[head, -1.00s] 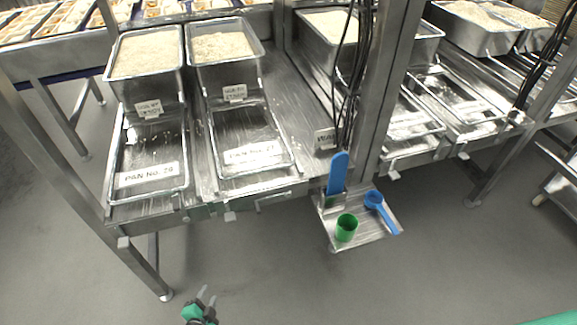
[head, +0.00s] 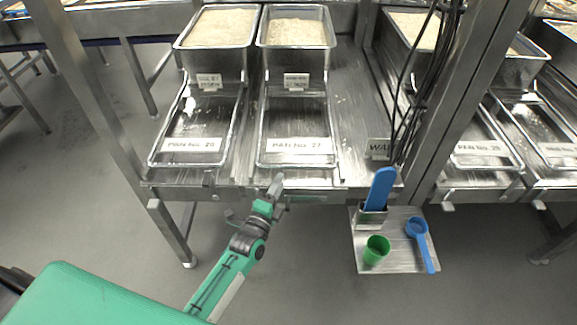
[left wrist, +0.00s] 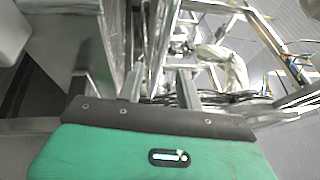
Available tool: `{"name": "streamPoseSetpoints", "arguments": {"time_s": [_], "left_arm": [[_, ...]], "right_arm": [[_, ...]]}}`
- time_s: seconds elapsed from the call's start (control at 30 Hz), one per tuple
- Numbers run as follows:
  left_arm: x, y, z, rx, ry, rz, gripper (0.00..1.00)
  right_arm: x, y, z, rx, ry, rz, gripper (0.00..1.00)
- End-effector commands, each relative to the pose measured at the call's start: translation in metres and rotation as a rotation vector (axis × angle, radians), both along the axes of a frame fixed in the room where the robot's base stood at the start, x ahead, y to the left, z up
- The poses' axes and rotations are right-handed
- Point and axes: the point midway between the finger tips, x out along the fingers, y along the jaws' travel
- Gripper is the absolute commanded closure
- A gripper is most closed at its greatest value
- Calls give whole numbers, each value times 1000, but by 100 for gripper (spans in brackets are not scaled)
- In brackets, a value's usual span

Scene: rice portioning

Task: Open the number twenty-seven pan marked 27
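Pan 27 (head: 262,138) is a long metal-rimmed tray on the bench in the head view. A white label reading "PAN No. 27" (head: 300,146) lies across its front part. A deep metal container of rice (head: 296,60) stands at its back end. My left gripper (head: 276,183) is at the bench's front edge, just in front of and below pan 27's front rim. Its two fingers stand apart in the left wrist view (left wrist: 159,80), with nothing seen held between them. Whether a finger touches the bench front cannot be told. My right gripper is not in view.
Pan 28 (head: 153,150) lies to the left, with its own rice container (head: 214,62). On the right, a low metal shelf (head: 395,262) holds a green cup (head: 376,249), a blue scoop (head: 420,240) and a blue paddle (head: 380,187).

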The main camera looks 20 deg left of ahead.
Motion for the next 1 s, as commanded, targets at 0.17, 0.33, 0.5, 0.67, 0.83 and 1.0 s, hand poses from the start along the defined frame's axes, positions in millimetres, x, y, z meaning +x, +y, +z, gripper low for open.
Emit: {"name": "streamPoseSetpoints", "arguments": {"time_s": [0.17, 0.33, 0.5, 0.67, 0.83, 1.0], "left_arm": [[33, -4, 7, 1, -2, 0, 64], [55, -6, 10, 0, -1, 0, 64], [66, -8, 12, 0, 0, 0, 64], [69, -8, 12, 0, 1, 0, 64], [69, -8, 12, 0, 1, 0, 64], [69, -8, 12, 0, 1, 0, 96]], "right_arm": [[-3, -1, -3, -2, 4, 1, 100], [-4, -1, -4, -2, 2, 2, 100], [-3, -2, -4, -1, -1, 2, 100], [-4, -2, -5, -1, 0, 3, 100], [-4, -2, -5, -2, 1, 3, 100], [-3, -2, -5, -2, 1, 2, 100]]}}
